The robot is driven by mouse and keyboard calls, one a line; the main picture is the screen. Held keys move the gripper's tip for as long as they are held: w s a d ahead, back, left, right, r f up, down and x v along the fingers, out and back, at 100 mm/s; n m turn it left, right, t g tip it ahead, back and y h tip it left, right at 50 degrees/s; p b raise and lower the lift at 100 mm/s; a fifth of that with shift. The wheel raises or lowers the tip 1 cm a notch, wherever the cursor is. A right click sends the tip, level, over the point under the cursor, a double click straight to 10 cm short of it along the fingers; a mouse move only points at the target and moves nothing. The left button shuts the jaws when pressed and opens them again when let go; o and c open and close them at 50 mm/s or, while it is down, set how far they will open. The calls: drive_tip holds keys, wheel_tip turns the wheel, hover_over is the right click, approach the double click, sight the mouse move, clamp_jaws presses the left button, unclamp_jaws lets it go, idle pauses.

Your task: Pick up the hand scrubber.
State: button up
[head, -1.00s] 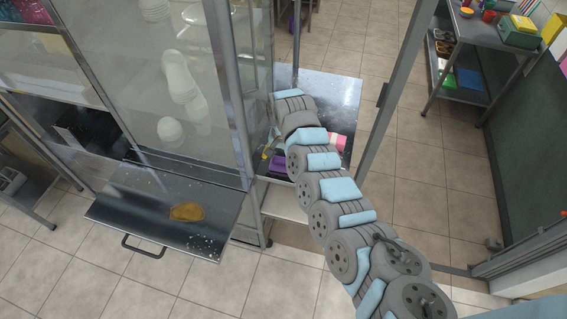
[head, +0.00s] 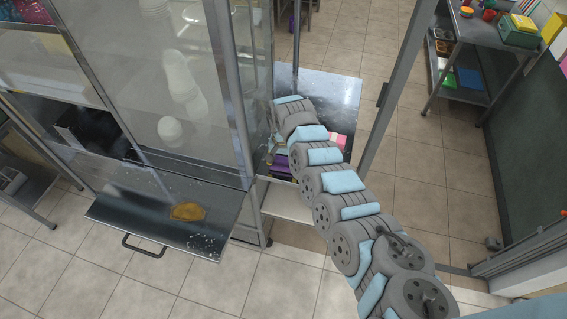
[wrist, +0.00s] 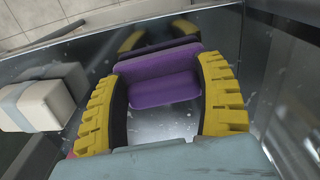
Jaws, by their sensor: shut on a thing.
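The hand scrubber (wrist: 165,90) is a purple block with a rounded upper edge, seen between my fingers in the wrist view. My gripper (wrist: 158,68) has yellow, ridged fingers with dark inner pads, closed on the scrubber's left and right ends. In the head view the purple of the scrubber (head: 282,164) shows at the left edge of the metal table, just below my wrist. My arm hides most of the fingers there. I cannot tell whether the scrubber touches the tabletop.
The metal table (head: 330,88) holds a pink-and-white item (head: 337,141), partly behind my arm. A glass-sided cabinet (head: 165,60) stands close on the left, and a metal post (head: 390,90) on the right. In the wrist view a pale block (wrist: 45,100) lies left of my fingers.

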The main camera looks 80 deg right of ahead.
sight(283, 161)
drive_tip(key=shift+r, duration=1.65)
drive_tip(key=shift+s+a+r, duration=0.2)
drive_tip(key=shift+a+r, duration=0.2)
drive_tip(key=shift+r, duration=0.05)
drive_tip(key=shift+s+a+r, duration=0.2)
drive_tip(key=shift+a+r, duration=0.2)
drive_tip(key=shift+r, duration=0.05)
drive_tip(key=shift+a+r, duration=0.2)
drive_tip(key=shift+r, duration=0.15)
drive_tip(key=s+a+r+p, duration=0.6)
drive_tip(key=a+r, duration=0.1)
drive_tip(key=a, duration=0.3)
drive_tip(key=shift+s+a+r, duration=0.1)
